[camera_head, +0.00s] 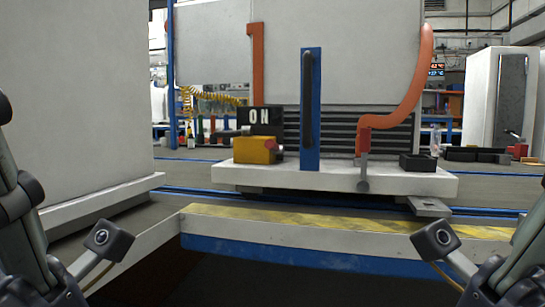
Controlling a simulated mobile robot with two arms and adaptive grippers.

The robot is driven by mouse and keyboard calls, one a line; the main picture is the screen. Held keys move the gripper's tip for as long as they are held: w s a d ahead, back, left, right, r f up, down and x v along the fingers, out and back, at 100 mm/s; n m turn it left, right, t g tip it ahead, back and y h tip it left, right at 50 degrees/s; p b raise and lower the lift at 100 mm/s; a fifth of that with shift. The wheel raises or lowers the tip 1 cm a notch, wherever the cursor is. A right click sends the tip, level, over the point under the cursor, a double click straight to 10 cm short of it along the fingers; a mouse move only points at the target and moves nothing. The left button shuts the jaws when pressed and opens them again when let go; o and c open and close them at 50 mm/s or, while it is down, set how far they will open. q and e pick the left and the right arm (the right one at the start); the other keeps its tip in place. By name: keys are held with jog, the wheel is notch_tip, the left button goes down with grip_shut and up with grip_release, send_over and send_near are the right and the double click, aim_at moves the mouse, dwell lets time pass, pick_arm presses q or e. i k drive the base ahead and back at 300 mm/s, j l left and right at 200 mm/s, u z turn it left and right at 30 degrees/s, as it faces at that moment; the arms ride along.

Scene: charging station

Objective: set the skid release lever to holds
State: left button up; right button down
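A white skid (335,181) carries a grey cabinet unit, in the middle of the head view. I cannot tell for certain which part is the skid release lever. A short grey lever with a round end (363,180) hangs down over the skid's front edge, below an orange bent pipe (408,95). A yellow box (254,150) with a red knob (271,145) sits at the skid's left. Parts of my left and right arms show at the lower corners, each with a dark camera block; the fingers of both grippers are out of view. Neither arm touches the skid.
A blue post with a black handle (309,110) stands upright on the skid. An "ON" sign (259,121) and a black tray (417,162) are beside it. A yellow-striped edge (330,224) lies in front. A large grey cabinet (75,90) stands at left.

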aim_at(277, 149)
jog(key=i, duration=0.75)
jog(key=k+l+u, duration=0.1)
jog(key=u, duration=1.05)
jog(key=k+j, duration=0.05)
